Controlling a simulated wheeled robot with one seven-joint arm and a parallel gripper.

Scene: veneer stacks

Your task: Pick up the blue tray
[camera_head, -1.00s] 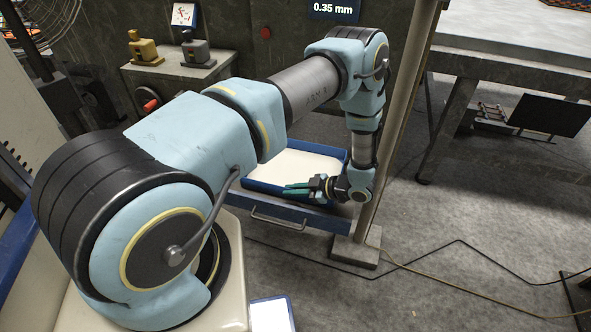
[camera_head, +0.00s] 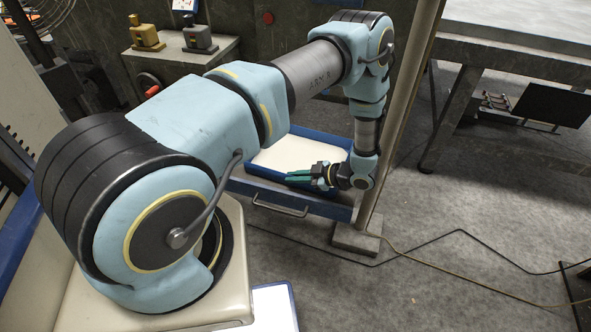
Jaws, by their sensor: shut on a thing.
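The blue tray (camera_head: 321,136) is a shallow rectangle with a blue rim and a white load or lining inside. It is low behind my arm, in the middle of the picture. My gripper (camera_head: 300,174) has green fingers pointing left at the tray's near side, and it is shut on the tray's near rim. My arm hides the tray's left part. I cannot clearly tell whether the tray rests on the blue ledge below or hangs just above it.
A blue ledge with a metal handle (camera_head: 281,208) lies in front of the tray. A post on a square foot (camera_head: 357,237) stands just right of my gripper. A workbench (camera_head: 520,40) is at the upper right. Cables cross the open floor (camera_head: 470,210) at the right.

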